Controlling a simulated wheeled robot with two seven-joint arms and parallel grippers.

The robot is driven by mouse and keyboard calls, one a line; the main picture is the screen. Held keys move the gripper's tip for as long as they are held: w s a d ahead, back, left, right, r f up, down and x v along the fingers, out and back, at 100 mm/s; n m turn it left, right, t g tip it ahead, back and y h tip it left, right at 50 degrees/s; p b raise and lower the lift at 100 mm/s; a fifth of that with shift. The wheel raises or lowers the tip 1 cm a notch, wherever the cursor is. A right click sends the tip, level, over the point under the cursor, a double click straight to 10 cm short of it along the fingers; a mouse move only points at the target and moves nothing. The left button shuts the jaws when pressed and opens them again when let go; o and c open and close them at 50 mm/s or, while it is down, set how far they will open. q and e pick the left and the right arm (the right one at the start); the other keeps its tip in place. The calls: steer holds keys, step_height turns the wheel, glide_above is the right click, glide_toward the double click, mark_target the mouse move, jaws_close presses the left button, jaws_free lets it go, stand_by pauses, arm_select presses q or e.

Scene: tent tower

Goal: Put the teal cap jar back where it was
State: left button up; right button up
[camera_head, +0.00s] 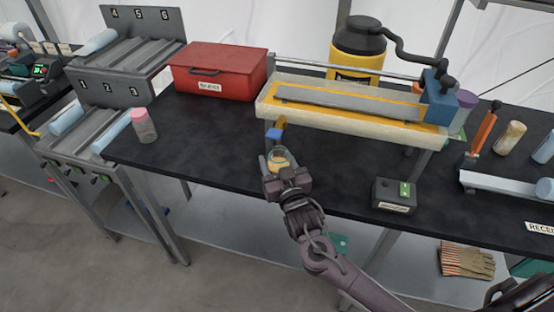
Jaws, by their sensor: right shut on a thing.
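My right gripper (273,169) is over the front edge area of the black bench (210,145), shut on a small clear jar (281,157) with orange contents. No teal cap can be made out on this jar; the gripper hides part of it. I cannot tell whether the jar touches the bench. Just beyond it is a small blue and yellow fitting (275,134) at the front of the long cream trough (345,117). A jar with a pink cap (144,126) stands apart at the left end of the bench. My left gripper is not in view.
A red box (217,72) and a yellow drum with a black lid (357,52) stand at the back. A small dark device (394,195) sits at the front right. Grey racks (128,60) with rolls are at left. Bench between the pink-capped jar and my gripper is clear.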

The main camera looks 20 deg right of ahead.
steer(key=shift+f, duration=0.2)
steer(key=o, duration=1.1)
